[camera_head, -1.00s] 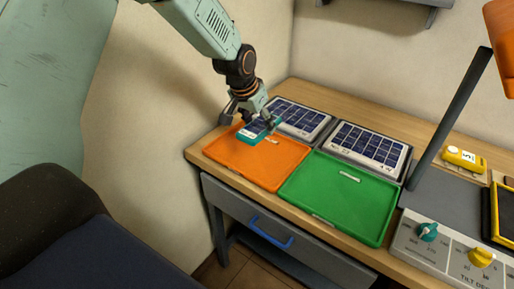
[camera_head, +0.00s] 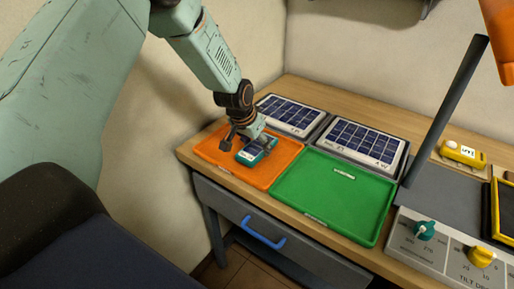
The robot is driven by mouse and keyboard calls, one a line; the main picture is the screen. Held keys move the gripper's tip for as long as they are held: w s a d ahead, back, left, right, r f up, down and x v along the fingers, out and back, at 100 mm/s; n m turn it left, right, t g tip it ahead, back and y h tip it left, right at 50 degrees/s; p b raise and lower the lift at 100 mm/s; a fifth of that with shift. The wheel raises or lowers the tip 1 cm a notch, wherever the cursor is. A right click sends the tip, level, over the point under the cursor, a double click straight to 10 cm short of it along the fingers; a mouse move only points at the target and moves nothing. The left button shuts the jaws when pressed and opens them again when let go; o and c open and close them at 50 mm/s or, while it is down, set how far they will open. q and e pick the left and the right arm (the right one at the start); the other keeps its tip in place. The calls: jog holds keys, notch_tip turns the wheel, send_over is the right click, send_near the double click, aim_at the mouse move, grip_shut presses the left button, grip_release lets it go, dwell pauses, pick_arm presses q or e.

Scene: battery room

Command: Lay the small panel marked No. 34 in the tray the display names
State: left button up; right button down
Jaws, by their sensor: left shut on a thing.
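My left gripper (camera_head: 246,144) is shut on a small teal-edged panel (camera_head: 255,156), its fingers on the panel's far part. The panel is low over the orange tray (camera_head: 211,149), inside its rim as seen from here. I cannot tell whether it touches the tray floor, and its marking is too small to read. The green tray (camera_head: 330,203) is empty and stands right of the orange one; each tray has a small white label that I cannot read. No readable display naming a tray shows. My right gripper is out of view.
Two larger solar panels (camera_head: 291,113) (camera_head: 361,141) lie behind the trays. A dark slanted post (camera_head: 448,108), a yellow meter (camera_head: 462,153) and a control box with a teal knob (camera_head: 425,230) and a yellow knob (camera_head: 481,256) are at the right. A blue-handled drawer (camera_head: 264,233) is below.

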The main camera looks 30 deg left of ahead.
aim_at(250, 152)
pick_arm(q)
jog(key=shift+s+a+f, duration=0.1)
jog(key=shift+a+f, duration=0.2)
jog(key=shift+f, duration=0.15)
jog(key=shift+s+a+r, duration=0.1)
jog(key=shift+a, duration=0.05)
jog(key=shift+w+d, duration=0.2)
jog(key=shift+d, duration=0.25)
jog(key=o, duration=1)
jog(key=shift+f, duration=0.2)
jog(key=o, duration=0.4)
jog(key=shift+s+a, duration=0.15)
jog(key=shift+a, duration=0.2)
jog(key=shift+d+r, duration=0.15)
jog(key=shift+d, duration=0.2)
jog(key=shift+r, duration=0.2)
jog(key=p+v, duration=0.4)
jog(key=v, duration=0.2)
jog(key=shift+a+r, duration=0.1)
jog(key=shift+r, duration=0.15)
jog(key=v, duration=0.5)
jog(key=shift+s+r, duration=0.1)
jog(key=shift+s, duration=0.1)
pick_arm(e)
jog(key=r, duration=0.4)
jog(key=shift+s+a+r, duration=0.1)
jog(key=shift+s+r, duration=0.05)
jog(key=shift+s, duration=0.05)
pick_arm(q)
jog(key=shift+w, duration=0.1)
